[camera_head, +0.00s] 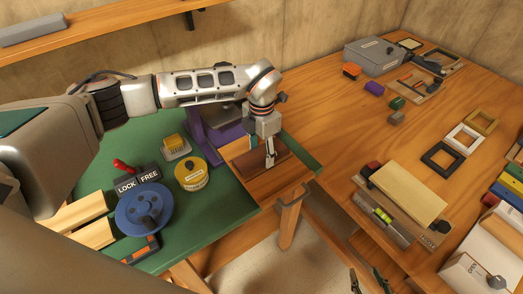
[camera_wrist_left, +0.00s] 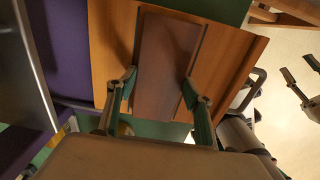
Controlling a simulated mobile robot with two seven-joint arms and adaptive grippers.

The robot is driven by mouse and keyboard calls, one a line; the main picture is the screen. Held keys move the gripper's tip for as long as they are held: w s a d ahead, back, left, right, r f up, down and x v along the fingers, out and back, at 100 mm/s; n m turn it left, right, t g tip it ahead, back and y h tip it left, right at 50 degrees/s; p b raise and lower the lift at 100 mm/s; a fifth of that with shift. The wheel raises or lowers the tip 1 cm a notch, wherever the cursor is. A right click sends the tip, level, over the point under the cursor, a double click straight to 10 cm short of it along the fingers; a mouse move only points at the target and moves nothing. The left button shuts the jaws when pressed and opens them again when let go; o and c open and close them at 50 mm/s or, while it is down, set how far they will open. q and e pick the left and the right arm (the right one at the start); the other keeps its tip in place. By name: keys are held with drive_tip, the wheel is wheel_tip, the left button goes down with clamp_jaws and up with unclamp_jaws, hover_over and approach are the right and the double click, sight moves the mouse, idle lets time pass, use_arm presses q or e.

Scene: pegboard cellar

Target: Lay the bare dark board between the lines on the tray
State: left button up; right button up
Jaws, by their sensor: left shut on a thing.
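The bare dark board (camera_head: 285,159) is a reddish-brown strip over the orange-brown wooden tray (camera_head: 272,188) at the green bench's right end. My left gripper (camera_head: 270,160) points down, shut on the board. In the left wrist view, its fingers grip both long sides of the board (camera_wrist_left: 166,55). The tray (camera_wrist_left: 115,45) shows on both sides of it, with dark edges or lines running alongside. I cannot tell whether the board touches the tray. My right gripper (camera_head: 371,281) shows at the bottom edge, its fingers apart and empty.
A purple stand (camera_head: 201,136) is close left of the tray. A yellow tin (camera_head: 191,173), a blue reel (camera_head: 144,209) and LOCK/FREE blocks (camera_head: 137,182) lie further left. A gap separates the bench from the wooden table (camera_head: 335,125), which holds frames and boxes.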

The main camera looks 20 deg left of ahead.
sight(262, 155)
drive_tip(key=shift+f, duration=0.1)
use_arm(q)
drive_tip(key=o, duration=1.2)
drive_tip(key=shift+f, duration=0.1)
use_arm(e)
drive_tip(key=shift+a, duration=0.1)
use_arm(q)
drive_tip(key=shift+r, duration=0.45)
drive_tip(key=shift+r+b, duration=0.85)
drive_tip(key=shift+r, duration=4.85)
use_arm(e)
drive_tip(key=shift+w+a+y, duration=0.25)
drive_tip(key=shift+a+y, duration=0.05)
drive_tip(key=shift+a, duration=0.2)
drive_tip(key=shift+s+f, duration=0.1)
drive_tip(key=shift+f, duration=0.05)
use_arm(q)
drive_tip(key=shift+s, duration=0.1)
use_arm(e)
drive_tip(key=shift+d, duration=0.1)
